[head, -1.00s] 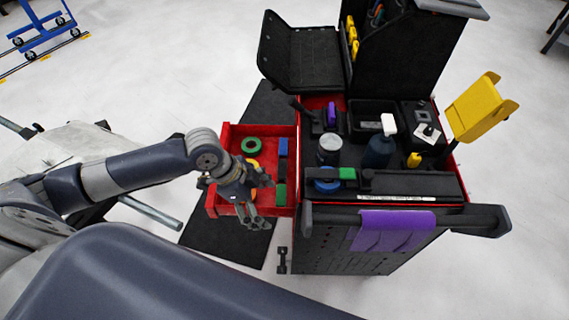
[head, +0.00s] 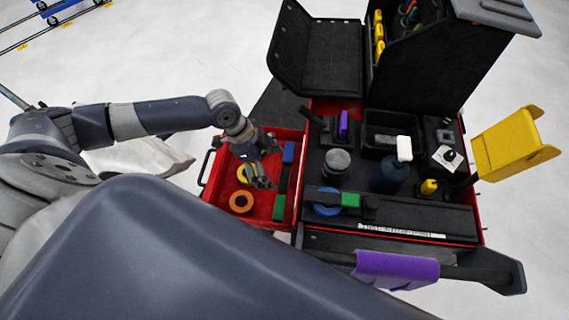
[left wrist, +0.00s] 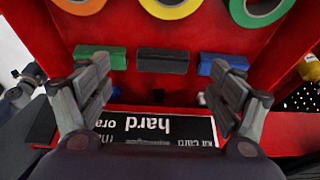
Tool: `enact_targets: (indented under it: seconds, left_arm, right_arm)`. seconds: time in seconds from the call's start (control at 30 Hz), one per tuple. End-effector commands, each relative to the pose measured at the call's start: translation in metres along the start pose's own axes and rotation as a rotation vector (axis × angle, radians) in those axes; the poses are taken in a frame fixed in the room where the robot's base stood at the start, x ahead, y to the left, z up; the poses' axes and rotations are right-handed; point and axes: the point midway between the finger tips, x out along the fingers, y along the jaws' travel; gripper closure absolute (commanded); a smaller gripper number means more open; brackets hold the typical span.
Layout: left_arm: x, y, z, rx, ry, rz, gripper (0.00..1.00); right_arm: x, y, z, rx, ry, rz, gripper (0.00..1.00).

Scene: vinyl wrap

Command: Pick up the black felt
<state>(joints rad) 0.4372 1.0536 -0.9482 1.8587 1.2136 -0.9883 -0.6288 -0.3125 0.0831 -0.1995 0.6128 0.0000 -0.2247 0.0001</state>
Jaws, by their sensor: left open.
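The black felt (head: 283,180) is a small dark block in the open red drawer, in a row between a green block (head: 279,208) and a blue block (head: 288,153). In the left wrist view the black felt (left wrist: 163,61) lies centred between the green block (left wrist: 100,57) and the blue block (left wrist: 222,62). My left gripper (head: 265,163) is above the drawer, just left of the felt in the head view. Its fingers (left wrist: 162,90) are spread wide and empty, apart from the felt. My right gripper is out of view.
The red drawer (head: 222,186) has raised walls around the blocks. Orange (head: 240,202) and yellow (head: 243,175) tape rolls lie beside them; a green roll (left wrist: 262,8) shows in the wrist view. The black cart top (head: 345,170) holds bottles and tools to the right.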

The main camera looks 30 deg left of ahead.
Motion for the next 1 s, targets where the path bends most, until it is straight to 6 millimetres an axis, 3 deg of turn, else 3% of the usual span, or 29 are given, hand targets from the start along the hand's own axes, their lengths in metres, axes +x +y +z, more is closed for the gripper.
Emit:
enact_targets:
  seconds: [0.17,0.4,0.7,0.8,1.0]
  left_arm:
    - [0.015,0.0,-0.002,0.0,0.0,0.002,0.15]
    - [0.048,-0.002,-0.003,-0.001,0.001,0.001,0.15]
    - [0.054,-0.002,-0.002,0.001,-0.002,0.0,0.15]
    - [0.054,-0.002,-0.002,0.001,-0.002,0.0,0.26]
    - [0.055,-0.001,-0.001,0.0,-0.004,0.001,0.36]
  right_arm:
    - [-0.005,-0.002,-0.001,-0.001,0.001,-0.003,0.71]
    - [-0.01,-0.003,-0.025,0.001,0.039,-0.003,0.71]
    - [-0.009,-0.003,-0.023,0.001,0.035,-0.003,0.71]
    - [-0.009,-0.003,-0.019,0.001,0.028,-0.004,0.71]
    - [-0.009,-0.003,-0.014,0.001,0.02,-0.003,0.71]
